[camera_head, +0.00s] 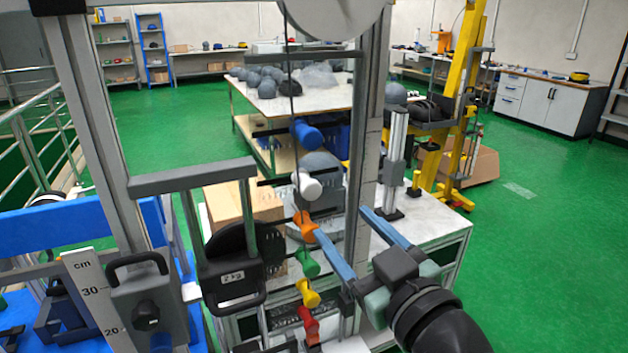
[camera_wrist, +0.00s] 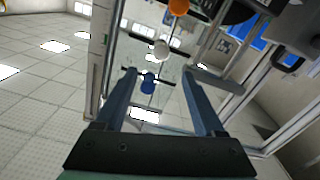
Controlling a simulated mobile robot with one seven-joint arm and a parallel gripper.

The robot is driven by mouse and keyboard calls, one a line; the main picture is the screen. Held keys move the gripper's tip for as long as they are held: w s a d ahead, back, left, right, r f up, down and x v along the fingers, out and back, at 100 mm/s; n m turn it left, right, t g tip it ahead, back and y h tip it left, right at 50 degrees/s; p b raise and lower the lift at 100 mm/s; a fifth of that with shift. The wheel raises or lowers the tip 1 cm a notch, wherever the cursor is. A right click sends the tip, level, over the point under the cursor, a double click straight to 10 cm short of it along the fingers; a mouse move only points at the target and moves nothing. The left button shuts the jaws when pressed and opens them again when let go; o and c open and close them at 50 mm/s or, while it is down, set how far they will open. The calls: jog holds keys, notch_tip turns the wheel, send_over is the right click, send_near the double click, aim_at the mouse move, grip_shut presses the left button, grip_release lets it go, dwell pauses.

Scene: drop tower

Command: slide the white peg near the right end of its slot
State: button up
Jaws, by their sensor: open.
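The white peg (camera_head: 307,185) sticks out of the tower front, below the blue peg (camera_head: 308,134) and above the orange peg (camera_head: 304,224). A dark horizontal slot bar shows beside it; its ends are hard to make out. My gripper (camera_head: 342,222) is open and empty, its two blue-grey fingers pointing at the tower from the lower right. The left fingertip is close to the orange peg in the picture; touching cannot be told. In the wrist view, the white peg (camera_wrist: 161,49) appears just past the open fingertips (camera_wrist: 159,71), and the blue peg (camera_wrist: 148,83) shows between the fingers.
Green (camera_head: 306,262), yellow (camera_head: 308,292) and red (camera_head: 309,325) pegs sit lower in the column. Upright posts (camera_head: 370,120) frame the tower. A dark carriage with a weight (camera_head: 232,277) hangs left of the pegs. A white-topped table (camera_head: 430,222) stands behind.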

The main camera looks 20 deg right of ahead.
aim_at(313, 191)
jog(key=w, duration=0.4)
jog(key=w+p, duration=0.1)
jog(key=w, duration=0.3)
jog(key=w+p, duration=0.1)
jog(key=w, duration=0.3)
jog(key=shift+a, duration=0.35)
grip_shut()
dwell(0.8)
